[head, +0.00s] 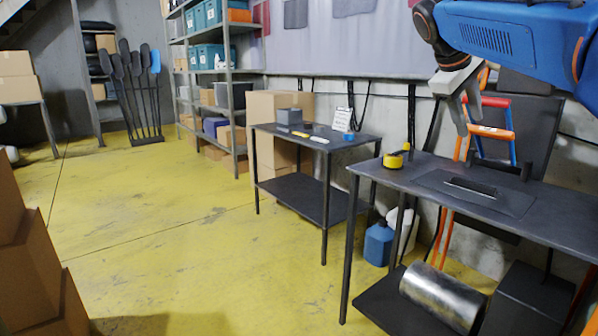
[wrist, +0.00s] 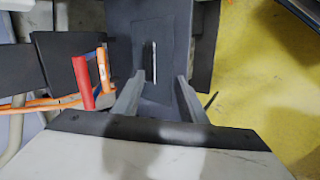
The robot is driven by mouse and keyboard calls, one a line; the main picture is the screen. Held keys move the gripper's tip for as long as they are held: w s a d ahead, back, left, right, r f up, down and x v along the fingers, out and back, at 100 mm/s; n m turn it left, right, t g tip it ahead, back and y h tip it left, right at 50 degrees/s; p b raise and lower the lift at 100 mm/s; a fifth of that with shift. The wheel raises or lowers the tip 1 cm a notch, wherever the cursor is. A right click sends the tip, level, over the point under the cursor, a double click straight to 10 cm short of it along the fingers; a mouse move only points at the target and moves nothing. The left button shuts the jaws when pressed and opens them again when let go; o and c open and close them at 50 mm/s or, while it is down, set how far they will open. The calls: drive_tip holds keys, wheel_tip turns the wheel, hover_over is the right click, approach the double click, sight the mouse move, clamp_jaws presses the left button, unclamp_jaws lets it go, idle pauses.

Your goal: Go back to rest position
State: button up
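My gripper (head: 467,115) hangs in the air at the upper right of the head view, above the near dark table (head: 560,207). Its fingers point down, stand apart and hold nothing. In the wrist view the two fingers of my gripper (wrist: 160,85) also show a clear gap between them. Through this gap I see a flat dark plate (head: 440,181) with a raised bar handle (head: 471,186), lying on the near table. The gripper is well apart from the tabletop.
A yellow tape roll (head: 393,161) sits at the near table's left end. A metal cylinder (head: 443,296) lies on its lower shelf. A second dark table (head: 318,142), shelving (head: 215,85) and cardboard boxes (head: 22,255) stand around. The yellow floor (head: 150,220) is open at left centre.

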drive_tip(key=s+a+f+m+y, duration=0.2)
drive_tip(key=s+a+f, duration=0.1)
drive_tip(key=s+f, duration=0.7)
drive_tip(key=s+a+f+m+t+y, duration=0.1)
drive_tip(key=s+a+f, duration=0.3)
drive_tip(key=s+f, duration=0.6)
drive_tip(key=s+a+f+m+y, duration=0.2)
drive_tip(key=s+f, duration=0.8)
drive_tip(key=f, duration=0.6)
drive_tip(key=shift+a+f+m+y, duration=0.2)
drive_tip(key=shift+a+m+y, duration=0.1)
drive_tip(key=shift+a+y, duration=0.5)
drive_tip(key=shift+a, duration=0.1)
